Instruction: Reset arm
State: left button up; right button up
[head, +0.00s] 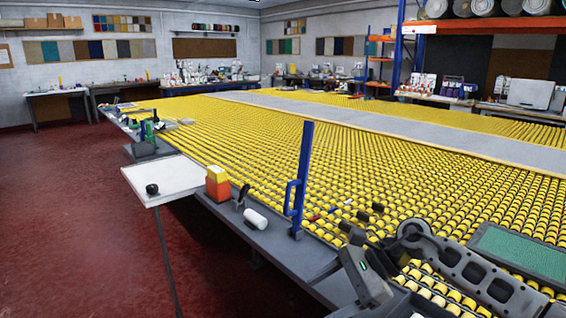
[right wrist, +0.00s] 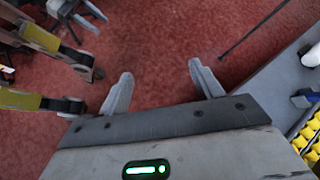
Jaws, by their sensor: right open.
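My right arm reaches in from the lower right of the head view. Its gripper (head: 325,285) hangs at the near edge of the table, with its grey body and a small green light showing. In the right wrist view the two pale fingers of the right gripper (right wrist: 158,88) stand wide apart, with nothing between them but red floor beyond. My left arm does not show in the head view. Pale finger-like parts at the upper left of the right wrist view may be my left gripper (right wrist: 80,14), cut off by the frame edge; its state is unclear.
A large table of yellow rollers (head: 400,180) fills the middle and right. A blue post (head: 303,160) stands at its near edge. Beside it are a white roll (head: 255,218), an orange-yellow block (head: 217,183) and a white side board (head: 170,180). Red floor (head: 70,200) is open at left.

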jog(key=s+a+m+t+y+b, duration=0.1)
jog(key=s+a+m+t+y, duration=0.3)
jog(key=m, duration=0.7)
jog(key=s+a+m+t+y+b, duration=0.1)
jog(key=s+a+m+t+y, duration=0.35)
jog(key=m, duration=0.55)
pick_arm(q)
jog(key=shift+d+f+h+b, duration=0.3)
jog(key=shift+d+f+b, duration=0.1)
jog(key=shift+f+b, duration=0.35)
pick_arm(e)
jog(key=s+d+f+m+t+h, duration=0.1)
jog(key=s+d+f+m+h, duration=0.3)
jog(key=m, duration=0.7)
jog(key=s+d+f+m+h, duration=0.4)
jog(key=f+m, duration=0.5)
jog(key=m, duration=0.3)
jog(key=s+d+f+m+t+h, duration=0.1)
jog(key=s+d+f+m+h, duration=0.4)
jog(key=m, duration=0.7)
jog(key=shift+d+f+t+h, duration=0.45)
jog(key=shift+f+h, duration=0.35)
jog(key=shift+h, duration=0.45)
pick_arm(q)
jog(key=shift+r, duration=0.1)
